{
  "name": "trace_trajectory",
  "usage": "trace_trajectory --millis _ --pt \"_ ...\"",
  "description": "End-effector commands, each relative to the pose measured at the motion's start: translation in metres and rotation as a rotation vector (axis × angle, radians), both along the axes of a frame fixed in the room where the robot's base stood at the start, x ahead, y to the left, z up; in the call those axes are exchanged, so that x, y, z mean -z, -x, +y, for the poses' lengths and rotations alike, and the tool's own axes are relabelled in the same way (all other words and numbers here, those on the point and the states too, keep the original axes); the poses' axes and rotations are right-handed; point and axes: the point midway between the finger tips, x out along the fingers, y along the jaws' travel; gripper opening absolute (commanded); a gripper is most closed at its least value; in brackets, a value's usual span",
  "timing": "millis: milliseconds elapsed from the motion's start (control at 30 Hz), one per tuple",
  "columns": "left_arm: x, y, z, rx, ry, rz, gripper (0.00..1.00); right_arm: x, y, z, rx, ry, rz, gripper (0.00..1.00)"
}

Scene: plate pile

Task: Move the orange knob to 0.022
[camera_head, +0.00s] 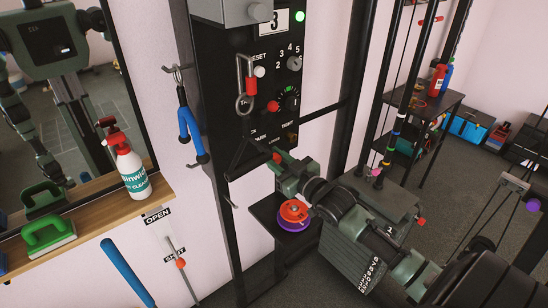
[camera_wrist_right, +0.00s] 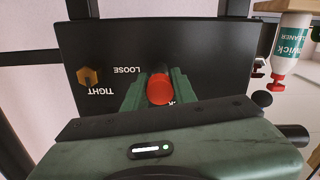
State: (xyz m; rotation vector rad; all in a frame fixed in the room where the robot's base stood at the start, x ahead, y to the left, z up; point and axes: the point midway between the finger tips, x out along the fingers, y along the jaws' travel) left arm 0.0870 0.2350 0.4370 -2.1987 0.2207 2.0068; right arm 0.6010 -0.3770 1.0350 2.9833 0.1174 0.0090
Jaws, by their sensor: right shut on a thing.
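My right gripper (camera_head: 281,162) reaches the lower edge of the black panel (camera_head: 228,62). In the right wrist view its two green fingers are shut on a round red-orange knob (camera_wrist_right: 160,89), one finger on each side. That knob also shows as a small patch in the head view (camera_head: 277,157). A hexagonal amber knob (camera_wrist_right: 89,77) sits apart from the fingers, beside the words LOOSE and TIGHT; it also shows in the head view (camera_head: 292,138). The label by the held knob is partly hidden. No scale reading is legible. My left gripper is not in view.
Stacked orange and purple discs (camera_head: 293,212) sit below my right wrist. A spray bottle (camera_head: 131,168) and green brush (camera_head: 47,233) stand on the left shelf. Cables and posts rise at right.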

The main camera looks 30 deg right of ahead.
Motion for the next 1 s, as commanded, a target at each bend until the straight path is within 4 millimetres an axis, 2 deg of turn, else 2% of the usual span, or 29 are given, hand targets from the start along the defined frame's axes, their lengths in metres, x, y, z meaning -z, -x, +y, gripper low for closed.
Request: trace_trajectory --millis 733,1000 --pt "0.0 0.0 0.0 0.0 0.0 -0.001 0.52 0.0 -0.001 0.001 -0.001 0.0 0.0 0.0" --pt "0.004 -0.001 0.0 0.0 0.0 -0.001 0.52 0.0 -0.026 0.002 0.0 -0.001 0.0 0.0"
